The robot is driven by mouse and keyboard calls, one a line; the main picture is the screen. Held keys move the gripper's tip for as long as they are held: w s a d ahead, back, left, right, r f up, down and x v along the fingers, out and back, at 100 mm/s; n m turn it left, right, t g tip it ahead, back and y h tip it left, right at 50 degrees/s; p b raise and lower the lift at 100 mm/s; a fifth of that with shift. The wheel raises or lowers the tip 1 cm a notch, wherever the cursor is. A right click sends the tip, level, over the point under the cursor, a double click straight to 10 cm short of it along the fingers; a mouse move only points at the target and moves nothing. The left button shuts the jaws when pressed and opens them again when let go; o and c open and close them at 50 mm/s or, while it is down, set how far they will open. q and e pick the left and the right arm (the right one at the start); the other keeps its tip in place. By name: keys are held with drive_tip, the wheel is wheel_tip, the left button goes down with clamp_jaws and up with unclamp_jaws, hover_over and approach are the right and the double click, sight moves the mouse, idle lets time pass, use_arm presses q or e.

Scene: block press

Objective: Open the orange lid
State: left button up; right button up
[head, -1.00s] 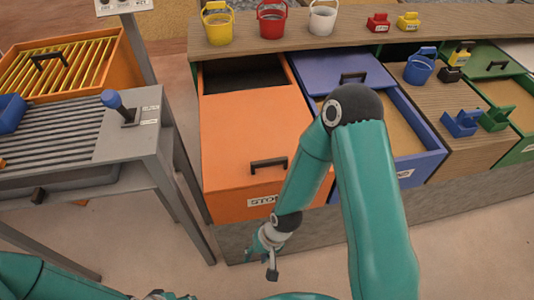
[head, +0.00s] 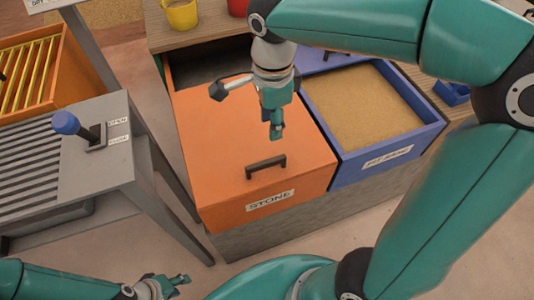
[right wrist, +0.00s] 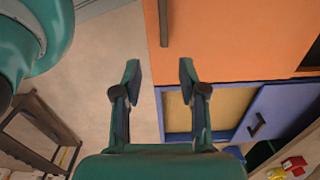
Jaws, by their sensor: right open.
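The orange lid (head: 240,130) lies on the bin labelled STONE in the head view, with a dark opening (head: 208,62) behind it. Its dark handle (head: 265,166) is near the front edge. My right gripper (head: 247,111) is open and empty over the lid, behind the handle in the picture. In the right wrist view the open jaws (right wrist: 158,70) have nothing between them; the orange lid (right wrist: 235,40) and its handle (right wrist: 163,22) lie beyond. My left gripper (head: 170,285) is low at the bottom left, clear of the bins, its jaws too small to judge.
A blue bin of sand (head: 365,105) adjoins on the right. A grey stand with a blue-knobbed lever (head: 80,128) is at the left, before an orange grated box (head: 35,75). A yellow bucket (head: 181,15) stands on the shelf behind. Floor shows in front.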

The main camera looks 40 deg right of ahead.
sight(267, 163)
drive_tip(key=f, duration=1.5)
drive_tip(key=shift+w+a+f+b, duration=0.25)
drive_tip(key=shift+w+a+b, duration=0.05)
drive_tip(key=shift+a+b, duration=0.1)
clamp_jaws()
